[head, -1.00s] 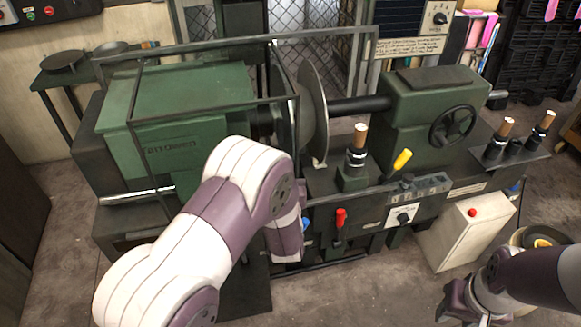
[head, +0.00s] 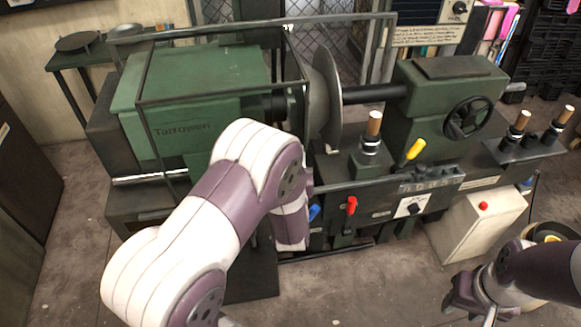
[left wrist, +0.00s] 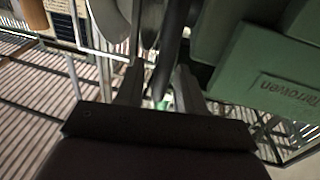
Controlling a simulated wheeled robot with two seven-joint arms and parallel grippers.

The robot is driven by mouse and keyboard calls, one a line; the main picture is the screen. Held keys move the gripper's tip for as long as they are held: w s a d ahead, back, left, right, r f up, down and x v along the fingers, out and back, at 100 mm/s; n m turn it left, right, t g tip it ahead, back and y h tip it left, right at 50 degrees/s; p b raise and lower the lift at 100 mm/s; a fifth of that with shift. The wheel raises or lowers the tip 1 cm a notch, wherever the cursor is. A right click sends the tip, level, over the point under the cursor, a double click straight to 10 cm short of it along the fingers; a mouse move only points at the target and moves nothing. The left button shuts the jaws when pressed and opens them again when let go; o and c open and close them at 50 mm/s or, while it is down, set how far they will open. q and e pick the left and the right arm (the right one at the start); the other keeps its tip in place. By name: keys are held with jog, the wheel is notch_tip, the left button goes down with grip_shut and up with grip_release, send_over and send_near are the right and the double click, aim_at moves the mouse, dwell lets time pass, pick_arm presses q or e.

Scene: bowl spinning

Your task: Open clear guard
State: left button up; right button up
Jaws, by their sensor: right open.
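The clear guard (head: 221,95), a thin dark frame with see-through panels, stands down over the green headstock and the near side of the round metal disc (head: 327,100). My left arm crosses in front of it in the head view, and its gripper is hidden there. In the left wrist view my left gripper (left wrist: 160,88) has its fingers apart, with a dark bar (left wrist: 168,50) showing between them; I cannot tell whether they touch it. My right gripper (head: 474,300) is open and empty at the lower right, away from the guard.
The green tailstock with a handwheel (head: 468,117) stands right of the disc. A pale box (head: 480,220) stands at the right.

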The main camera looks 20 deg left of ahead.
pick_arm(q)
jog(key=b+v, duration=0.1)
jog(key=v, duration=1.1)
